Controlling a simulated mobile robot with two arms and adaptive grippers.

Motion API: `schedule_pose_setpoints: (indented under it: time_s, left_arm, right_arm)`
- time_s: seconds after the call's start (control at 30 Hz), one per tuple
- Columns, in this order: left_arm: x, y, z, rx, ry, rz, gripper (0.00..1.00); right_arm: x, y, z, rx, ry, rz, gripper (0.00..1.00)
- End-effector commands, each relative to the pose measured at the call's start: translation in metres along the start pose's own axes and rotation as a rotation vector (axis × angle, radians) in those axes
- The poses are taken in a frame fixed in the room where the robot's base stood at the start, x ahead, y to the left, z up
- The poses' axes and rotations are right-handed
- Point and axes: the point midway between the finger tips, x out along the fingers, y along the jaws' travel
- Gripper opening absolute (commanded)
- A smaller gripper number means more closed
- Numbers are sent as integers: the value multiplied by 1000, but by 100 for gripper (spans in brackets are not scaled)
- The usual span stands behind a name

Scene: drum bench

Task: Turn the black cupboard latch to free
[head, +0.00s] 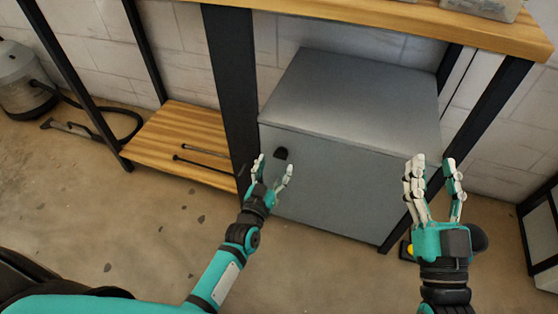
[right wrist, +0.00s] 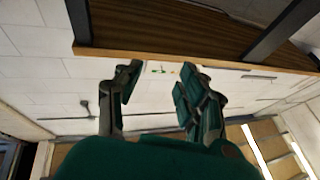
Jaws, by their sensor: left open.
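The black cupboard latch (head: 281,153) is a small dark knob near the upper left of the front of the grey cupboard (head: 350,178). The cupboard stands under the wooden bench, and its door looks closed. My left gripper (head: 273,166) is open just below the latch, with its fingers spread on either side of it in the picture; I cannot tell whether they touch it. My right gripper (head: 434,165) is open and empty in front of the cupboard's right side. It also shows in the right wrist view (right wrist: 160,80), with a gap between its fingers.
The wooden bench top (head: 400,22) overhangs the cupboard, with a black leg (head: 232,90) close left of my left gripper. A low wooden shelf (head: 165,140) holds dark rods. A vacuum cleaner (head: 25,80) stands at far left. A black and yellow object (head: 407,250) lies on the floor.

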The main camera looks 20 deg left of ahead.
Motion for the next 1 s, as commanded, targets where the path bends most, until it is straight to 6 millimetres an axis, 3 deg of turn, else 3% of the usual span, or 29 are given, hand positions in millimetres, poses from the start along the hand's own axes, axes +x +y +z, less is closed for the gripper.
schedule_pose_setpoints:
  time_s: [0.1, 0.3, 0.7, 1.0]
  left_arm:
    - [19, 0, 2, -1, 1, 0, 63]
    - [36, 0, 1, 0, -1, 1, 63]
    - [42, 0, 0, 0, -1, 1, 63]
    - [42, 0, 0, 0, -1, 1, 27]
  right_arm:
    - [-2, -3, -18, 5, 122, -6, 40]
    - [-6, -6, -43, 11, 264, -12, 40]
    - [-8, -6, -53, 13, 313, -14, 40]
    - [-8, -6, -52, 13, 312, -14, 40]
